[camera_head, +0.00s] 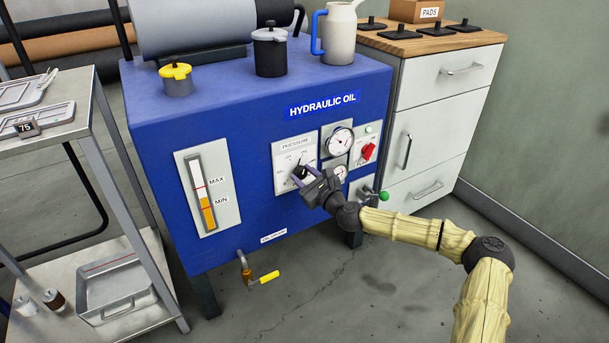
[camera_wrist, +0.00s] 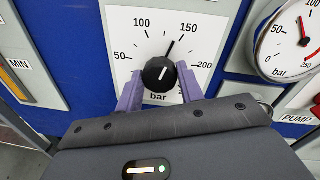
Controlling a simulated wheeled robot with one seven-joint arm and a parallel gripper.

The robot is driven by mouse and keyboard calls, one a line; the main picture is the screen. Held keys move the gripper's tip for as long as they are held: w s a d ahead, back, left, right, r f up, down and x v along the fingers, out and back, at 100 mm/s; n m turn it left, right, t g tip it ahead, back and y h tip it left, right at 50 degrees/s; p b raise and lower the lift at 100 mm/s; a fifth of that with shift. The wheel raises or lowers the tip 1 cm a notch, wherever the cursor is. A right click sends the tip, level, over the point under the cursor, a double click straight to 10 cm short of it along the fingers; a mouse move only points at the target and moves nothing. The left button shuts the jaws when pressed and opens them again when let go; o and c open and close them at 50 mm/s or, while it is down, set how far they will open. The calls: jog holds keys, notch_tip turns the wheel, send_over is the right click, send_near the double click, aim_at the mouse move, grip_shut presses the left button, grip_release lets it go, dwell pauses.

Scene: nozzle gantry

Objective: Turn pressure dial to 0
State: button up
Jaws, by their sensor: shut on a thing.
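The pressure dial is a round black knob (camera_wrist: 159,74) with a white line, on a white plate marked in bar. The line points up and slightly right, between the 100 and 150 marks. The plate (camera_head: 283,160) is on the front of the blue hydraulic oil tank (camera_head: 250,130) in the head view. My gripper (camera_head: 300,174) reaches it from the lower right. In the wrist view, the purple fingers of my gripper (camera_wrist: 160,84) stand on both sides of the knob, shut on it. The lower left of the scale, with any 0 mark, is hidden.
Right of the dial are a round pressure gauge (camera_head: 340,139), a smaller gauge and a red pump switch (camera_head: 368,151). A level glass (camera_head: 202,193) is to the left. A yellow-handled drain valve (camera_head: 264,277) sticks out below. A metal cart (camera_head: 110,190) stands left.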

jog(key=n+p, duration=0.1)
jog(key=n, duration=0.3)
jog(key=shift+s+a+r, duration=0.1)
jog(key=n+p, duration=0.1)
jog(key=n, duration=0.2)
jog(key=shift+n+h+p, duration=0.3)
jog(key=shift+n+h, duration=0.1)
jog(key=n+p, duration=0.1)
jog(key=n, duration=0.3)
jog(key=shift+a, duration=0.1)
jog(key=n+p, duration=0.1)
jog(key=n, duration=0.2)
jog(key=shift+s+h, duration=0.1)
jog(key=shift+h, duration=0.3)
jog(key=n, duration=0.3)
jog(key=shift+f+n+p, duration=0.2)
jog(key=shift+n+p, duration=0.2)
jog(key=n+t, duration=0.1)
jog(key=n, duration=0.2)
jog(key=shift+h, duration=0.4)
jog(key=n, duration=0.4)
jog(key=shift+f+n, duration=0.2)
jog(key=shift+n, duration=0.1)
jog(key=shift+n+t+b, duration=0.3)
jog(key=shift+n+b, duration=0.3)
jog(key=shift+n, duration=0.8)
